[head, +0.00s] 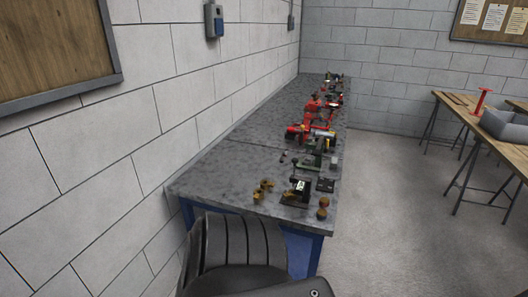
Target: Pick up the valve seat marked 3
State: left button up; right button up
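Several small brass-coloured parts stand near the front end of the long grey workbench (230,178). One group of brass parts (257,196) is left of a small dark device with a white face (301,187). Another brass part (321,214) is near the bench's right edge, with an orange-brown one (324,202) just behind it. They are too small to read any number, so I cannot tell which is the valve seat marked 3. Neither of my grippers shows in the head view.
Red pump parts (312,107) and other equipment crowd the bench further back. A block wall runs along its left side. Open floor (390,190) lies to the right.

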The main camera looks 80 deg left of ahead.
aim_at(289, 196)
jog(key=k, duration=0.25)
jog(key=u, duration=1.25)
jog(key=i, duration=0.25)
